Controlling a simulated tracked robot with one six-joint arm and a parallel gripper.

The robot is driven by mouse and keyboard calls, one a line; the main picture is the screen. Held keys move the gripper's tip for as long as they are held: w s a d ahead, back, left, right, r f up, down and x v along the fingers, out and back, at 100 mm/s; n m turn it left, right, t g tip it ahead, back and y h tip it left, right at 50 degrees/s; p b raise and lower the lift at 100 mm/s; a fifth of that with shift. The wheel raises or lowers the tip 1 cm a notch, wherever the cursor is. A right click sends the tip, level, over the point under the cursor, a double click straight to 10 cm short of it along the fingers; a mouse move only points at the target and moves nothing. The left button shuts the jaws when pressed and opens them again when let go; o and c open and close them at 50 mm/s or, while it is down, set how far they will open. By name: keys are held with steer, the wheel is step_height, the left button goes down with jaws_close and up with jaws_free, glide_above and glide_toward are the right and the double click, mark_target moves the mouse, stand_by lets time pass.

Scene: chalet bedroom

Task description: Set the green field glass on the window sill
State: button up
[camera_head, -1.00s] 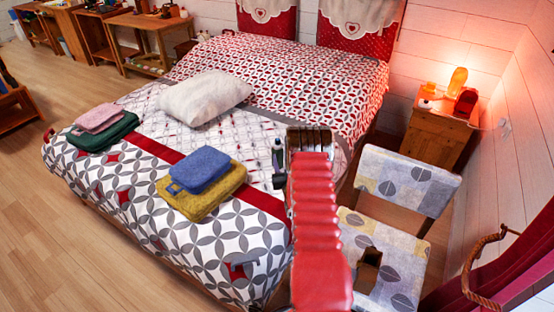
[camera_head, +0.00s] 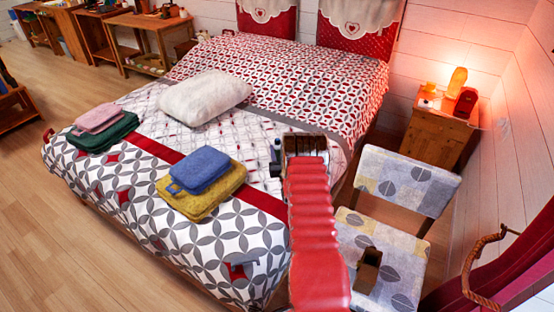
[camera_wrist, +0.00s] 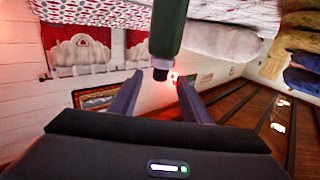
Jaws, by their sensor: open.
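The green field glass (camera_wrist: 168,30) shows in the wrist view as a dark green tube with a black end. It runs down from the top edge, and its black end is near the gap between my gripper's fingertips. My gripper (camera_wrist: 160,80) is open, with its two dark fingers apart on either side of that end; I see no grip on it. In the head view, my red arm reaches over the bed (camera_head: 255,240). A small dark shape shows just left of the arm's far end, too small to identify. No window sill is clearly visible.
Folded blue and yellow towels (camera_head: 200,172), pink and green towels (camera_head: 100,130) and a white pillow (camera_head: 205,97) lie on the bed. A patterned chair (camera_head: 405,180) stands right of my arm, near a nightstand (camera_head: 437,135). A red curtain (camera_head: 525,255) hangs at the right edge.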

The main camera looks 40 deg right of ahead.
steer(key=shift+x, duration=1.5)
steer(key=shift+a, duration=0.1)
steer(key=shift+c, duration=0.3)
jaws_close()
steer(key=shift+r, duration=0.1)
